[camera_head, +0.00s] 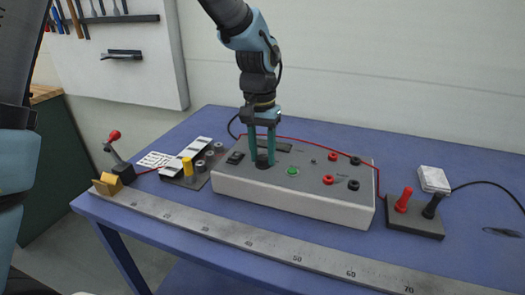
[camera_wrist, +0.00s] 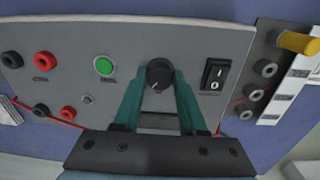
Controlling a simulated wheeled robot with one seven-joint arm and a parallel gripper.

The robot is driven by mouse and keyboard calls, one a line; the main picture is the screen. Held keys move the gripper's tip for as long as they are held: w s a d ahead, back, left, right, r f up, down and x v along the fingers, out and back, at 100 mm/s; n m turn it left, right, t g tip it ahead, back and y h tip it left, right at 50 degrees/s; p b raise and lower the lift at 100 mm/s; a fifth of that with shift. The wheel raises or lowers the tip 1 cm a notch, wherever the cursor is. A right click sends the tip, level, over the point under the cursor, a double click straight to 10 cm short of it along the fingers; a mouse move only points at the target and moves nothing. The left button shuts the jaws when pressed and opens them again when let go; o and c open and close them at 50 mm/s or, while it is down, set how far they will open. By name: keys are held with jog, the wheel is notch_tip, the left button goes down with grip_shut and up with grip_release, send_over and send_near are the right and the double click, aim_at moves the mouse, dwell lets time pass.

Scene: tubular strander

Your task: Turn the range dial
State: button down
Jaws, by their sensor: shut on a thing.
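The range dial (camera_wrist: 159,74) is a round black knob on the sloping grey top of a white instrument box (camera_head: 290,208). In the head view the dial (camera_head: 262,162) shows low between my fingers. My gripper (camera_head: 262,160) points down from above, its two teal fingers on either side of the dial. In the wrist view my gripper (camera_wrist: 160,78) has its fingertips closed against the dial's sides. A lit green button (camera_wrist: 104,65) is beside the dial, and a black rocker switch (camera_wrist: 215,74) is on its other side. The dial's underside and part of its markings are hidden.
Red and black sockets (camera_head: 330,180) are on the box's right part. A block with red and black terminals (camera_head: 415,215) stands to the right. A plate with a yellow post (camera_head: 187,165) stands to the left. A long steel ruler (camera_head: 250,235) lines the front edge.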

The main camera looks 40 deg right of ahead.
aim_at(261, 156)
jog(key=shift+m, duration=0.8)
jog(key=shift+c, duration=2.3)
grip_release()
jog(key=shift+r, duration=0.1)
notch_tip(261, 156, up, 11)
jog(key=b, duration=0.1)
jog(key=shift+w+b, duration=0.2)
jog(key=shift+b, duration=0.2)
jog(key=shift+a+f, duration=0.1)
jog(key=shift+f, duration=0.1)
